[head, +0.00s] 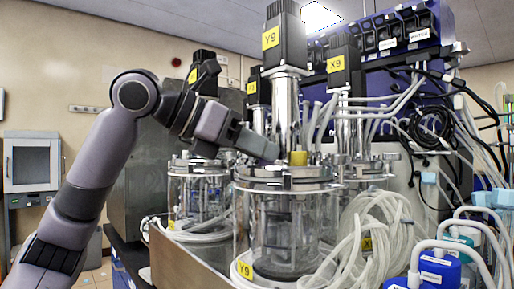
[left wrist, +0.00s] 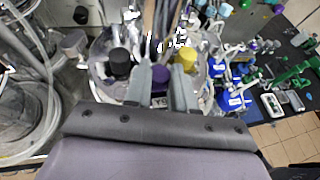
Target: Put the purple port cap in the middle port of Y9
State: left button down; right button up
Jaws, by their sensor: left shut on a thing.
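The Y9 bioreactor (head: 285,215) stands at the centre of the head view, with yellow Y9 labels on its motor and base. Its metal lid (head: 270,186) carries a yellow cap (head: 298,158). My left gripper (head: 272,151) is at the lid, left of the yellow cap. In the left wrist view my left gripper (left wrist: 160,88) is shut on the purple port cap (left wrist: 159,76), between a black cap (left wrist: 120,63) and the yellow cap (left wrist: 185,60). The middle port is hidden beneath; I cannot tell whether the cap is seated or above it. My right gripper is not in view.
The X9 bioreactor (head: 338,85) stands just behind to the right, another vessel (head: 197,195) behind to the left. Coiled clear tubing (head: 375,235) hangs at the right. Blue-capped bottles (head: 438,270) stand at the front right. The Y9 motor column (head: 286,100) rises close by the gripper.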

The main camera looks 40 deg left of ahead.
pick_arm(q)
jog(key=c, duration=0.9)
grip_release()
jog(key=shift+c, duration=0.2)
jog(key=shift+s+a+r, duration=0.1)
jog(key=shift+s+r, duration=0.05)
jog(key=shift+r, duration=0.1)
jog(key=p+v, duration=0.1)
jog(key=v, duration=1)
jog(key=shift+s+p, duration=0.25)
jog(key=shift+p, duration=0.1)
jog(key=shift+a+r, duration=0.1)
